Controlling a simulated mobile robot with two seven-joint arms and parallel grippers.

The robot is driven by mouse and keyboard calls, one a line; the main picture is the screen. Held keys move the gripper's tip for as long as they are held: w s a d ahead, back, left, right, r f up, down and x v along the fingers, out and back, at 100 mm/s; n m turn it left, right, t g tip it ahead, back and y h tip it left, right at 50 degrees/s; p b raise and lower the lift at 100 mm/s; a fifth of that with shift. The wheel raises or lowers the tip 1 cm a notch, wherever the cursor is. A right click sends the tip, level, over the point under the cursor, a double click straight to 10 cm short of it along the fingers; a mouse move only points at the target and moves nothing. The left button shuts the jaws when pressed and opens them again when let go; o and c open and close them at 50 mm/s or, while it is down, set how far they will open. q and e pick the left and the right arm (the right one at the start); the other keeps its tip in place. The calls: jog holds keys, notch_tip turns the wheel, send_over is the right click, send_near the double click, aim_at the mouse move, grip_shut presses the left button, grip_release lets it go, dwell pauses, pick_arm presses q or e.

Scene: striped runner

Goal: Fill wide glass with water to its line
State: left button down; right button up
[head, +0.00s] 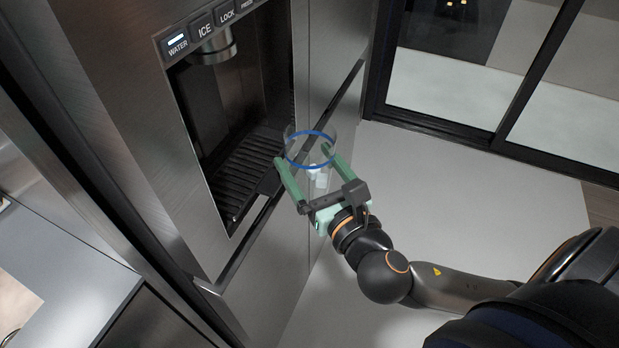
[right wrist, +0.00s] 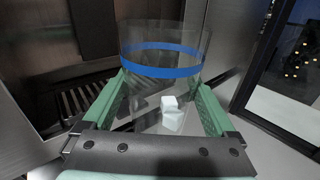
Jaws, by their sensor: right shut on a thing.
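The wide glass (head: 311,147) is clear with a blue line around its upper part. In the right wrist view the glass (right wrist: 165,62) stands between the fingers, with whitish ice cubes (right wrist: 171,112) at its bottom and no water that I can make out. My right gripper (head: 303,155) is shut on the glass and holds it upright in front of the dispenser, just outside the recess. The dispenser recess (head: 225,120) has a spout (head: 214,50) at its top and a slotted drip tray (head: 246,165) below. The WATER button (head: 177,46) has a lit bar. My left gripper is not in view.
ICE (head: 204,31) and LOCK (head: 227,14) buttons sit beside WATER on the steel fridge front. The recess's side walls and front edge are close to the glass. A counter (head: 70,270) is at lower left; open floor (head: 480,190) lies right, before glass doors.

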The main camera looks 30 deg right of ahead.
jog(key=shift+s+a+f, duration=0.1)
jog(key=shift+s+f, duration=0.2)
jog(key=shift+r, duration=0.1)
